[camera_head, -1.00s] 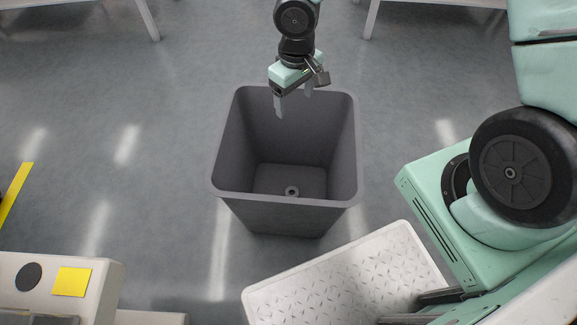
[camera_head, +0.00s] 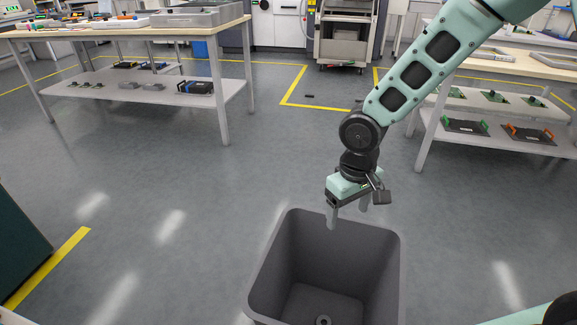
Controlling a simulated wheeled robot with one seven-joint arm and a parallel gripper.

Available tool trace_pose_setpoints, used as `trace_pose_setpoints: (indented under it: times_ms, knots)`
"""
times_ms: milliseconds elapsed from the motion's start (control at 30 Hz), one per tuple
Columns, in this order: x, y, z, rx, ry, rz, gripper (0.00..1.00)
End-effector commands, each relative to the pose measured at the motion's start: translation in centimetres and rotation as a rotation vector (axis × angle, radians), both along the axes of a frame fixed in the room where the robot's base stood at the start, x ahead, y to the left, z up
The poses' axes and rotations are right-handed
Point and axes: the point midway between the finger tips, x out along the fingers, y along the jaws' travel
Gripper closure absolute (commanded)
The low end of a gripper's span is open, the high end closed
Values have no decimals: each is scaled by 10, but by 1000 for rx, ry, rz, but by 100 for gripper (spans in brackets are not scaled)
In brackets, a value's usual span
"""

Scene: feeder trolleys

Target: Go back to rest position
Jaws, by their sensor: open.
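My gripper (camera_head: 347,215) hangs from my raised arm, pointing down over the far rim of a grey bin (camera_head: 400,262). Its fingers are apart with nothing between them. The bin stands open on the floor, its near part cut off by the bottom edge of the picture. A small round ring-shaped piece (camera_head: 323,320) lies on the bin's bottom.
A workbench (camera_head: 130,27) with a lower shelf stands at the back left. Another bench (camera_head: 520,68) with boards on its shelf is at the right. Yellow lines (camera_head: 285,92) mark the floor. A dark cabinet (camera_head: 20,245) stands at the left edge. The middle floor is clear.

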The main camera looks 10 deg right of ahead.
Motion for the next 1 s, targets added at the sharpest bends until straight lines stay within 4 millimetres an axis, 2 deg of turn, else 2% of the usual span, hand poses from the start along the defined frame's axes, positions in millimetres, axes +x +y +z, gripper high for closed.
trace_pose_setpoints:
  times_ms: [133,233,400,500,800,867,900,1000]
  knots:
    - [-7,5,8,-8,-2,15,25]
    - [-27,16,27,-24,-5,53,25]
    - [-86,39,71,-43,-8,139,25]
    - [-120,48,90,-33,-7,179,25]
    - [-195,62,122,31,-10,264,25]
    - [-208,63,127,49,-10,279,25]
    - [-212,64,136,56,-8,284,25]
    - [-209,63,158,52,-5,279,25]
